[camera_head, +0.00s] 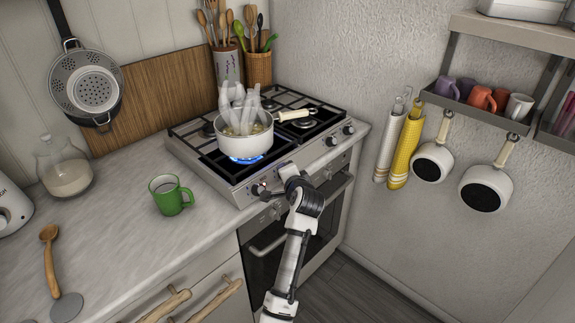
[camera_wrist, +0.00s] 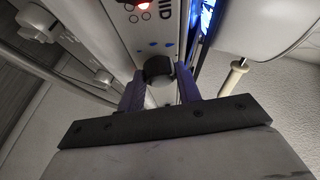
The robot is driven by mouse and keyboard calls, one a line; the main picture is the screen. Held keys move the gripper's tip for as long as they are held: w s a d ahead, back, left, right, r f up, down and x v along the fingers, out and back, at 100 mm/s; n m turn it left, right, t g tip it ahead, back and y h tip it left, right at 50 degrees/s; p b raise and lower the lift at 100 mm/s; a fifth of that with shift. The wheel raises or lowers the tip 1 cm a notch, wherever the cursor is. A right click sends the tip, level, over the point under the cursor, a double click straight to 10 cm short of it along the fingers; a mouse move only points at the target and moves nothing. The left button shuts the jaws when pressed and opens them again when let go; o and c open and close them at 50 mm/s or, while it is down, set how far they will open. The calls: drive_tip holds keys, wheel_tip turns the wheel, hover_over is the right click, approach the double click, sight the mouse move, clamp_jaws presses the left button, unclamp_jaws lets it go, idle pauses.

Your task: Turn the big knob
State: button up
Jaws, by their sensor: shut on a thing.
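The stove (camera_head: 228,183) has a row of knobs along its front panel. My gripper (camera_head: 266,191) is at the left end of that panel, at a knob (camera_head: 257,189) that it partly hides. In the wrist view, the dark round knob (camera_wrist: 158,68) sits between the two purple fingers of my gripper (camera_wrist: 160,86), which are shut on it. The knob's marking and exact angle are too small to read. A blue flame (camera_head: 246,159) burns under the steaming white pot (camera_head: 243,137) on the front left burner.
More knobs (camera_head: 331,141) are farther right on the panel. A green mug (camera_head: 170,195) stands on the counter left of the stove. The oven handle (camera_head: 268,240) runs below the panel. White pans (camera_head: 432,161) and towels (camera_head: 405,150) hang on the right wall.

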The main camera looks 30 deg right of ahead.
drive_tip(key=m+g, duration=0.1)
drive_tip(key=m, duration=0.2)
drive_tip(key=shift+w+r+g, duration=0.1)
drive_tip(key=shift+r+g, duration=0.05)
drive_tip(key=shift+g, duration=0.25)
drive_tip(key=shift+m+g+y, duration=0.3)
drive_tip(key=shift+m+g, duration=0.7)
drive_tip(key=shift+m, duration=0.9)
drive_tip(key=o, duration=1)
drive_tip(key=shift+r, duration=0.1)
